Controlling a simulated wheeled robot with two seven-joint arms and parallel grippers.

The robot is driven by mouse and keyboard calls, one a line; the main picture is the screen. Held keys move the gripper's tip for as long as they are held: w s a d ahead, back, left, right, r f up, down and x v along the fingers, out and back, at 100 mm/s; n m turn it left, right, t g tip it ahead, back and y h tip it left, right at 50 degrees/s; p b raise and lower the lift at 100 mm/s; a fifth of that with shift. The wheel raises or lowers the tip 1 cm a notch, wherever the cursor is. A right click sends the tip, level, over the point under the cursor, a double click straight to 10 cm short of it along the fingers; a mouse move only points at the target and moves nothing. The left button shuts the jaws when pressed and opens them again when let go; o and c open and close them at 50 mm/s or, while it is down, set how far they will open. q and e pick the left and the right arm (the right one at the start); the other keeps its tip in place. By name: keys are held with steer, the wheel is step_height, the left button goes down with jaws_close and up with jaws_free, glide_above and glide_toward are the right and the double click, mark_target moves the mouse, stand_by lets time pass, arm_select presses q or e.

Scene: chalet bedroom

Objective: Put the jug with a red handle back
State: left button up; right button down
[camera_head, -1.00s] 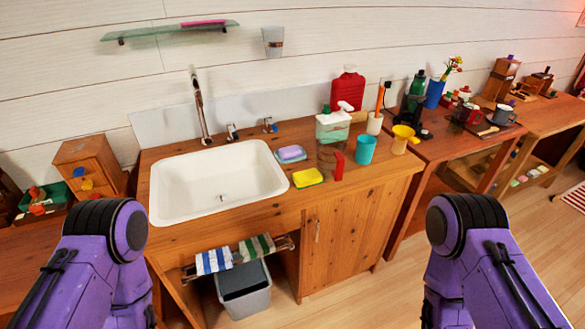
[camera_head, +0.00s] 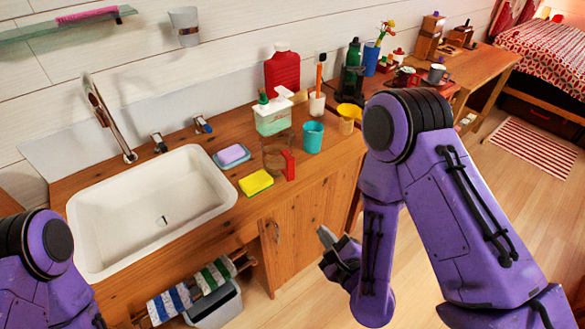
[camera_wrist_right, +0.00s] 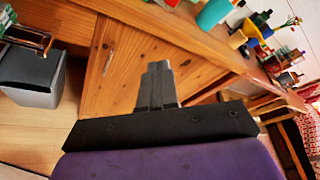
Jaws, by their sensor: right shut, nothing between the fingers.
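The jug with a red handle (camera_head: 278,157) is a clear, see-through jug standing upright on the wooden counter right of the sink. Its red handle (camera_head: 289,165) faces right, toward the front edge. My right gripper (camera_head: 324,235) is shut and empty, below counter height in front of the cabinet door, apart from the jug. In the right wrist view its closed fingers (camera_wrist_right: 158,68) point at the wooden cabinet front. My left arm shows at the lower left in the head view, but its gripper is out of view.
A yellow sponge (camera_head: 256,182), teal cup (camera_head: 313,137), soap dispenser (camera_head: 272,117) and soap dish (camera_head: 232,156) stand close around the jug. The white sink (camera_head: 150,215) is to the left. Towels (camera_head: 190,293) hang above a grey bin (camera_head: 213,309).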

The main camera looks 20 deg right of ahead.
steer(key=w+a+r+m+t, duration=0.2)
steer(key=w+r+m+t, duration=0.1)
steer(key=r+m, duration=0.45)
steer(key=b, duration=0.1)
glide_toward(288, 165)
steer(key=shift+m+y, duration=0.35)
steer(key=shift+y, duration=0.05)
steer(key=w, duration=0.6)
steer(key=shift+w+a+r, duration=0.1)
steer(key=shift+r, duration=0.1)
steer(key=shift+w+f, duration=0.1)
steer(key=shift+w, duration=0.15)
arm_select(q)
steer(key=shift+w+f, duration=0.25)
steer(key=shift+f, duration=0.3)
arm_select(e)
steer(key=shift+w, duration=0.1)
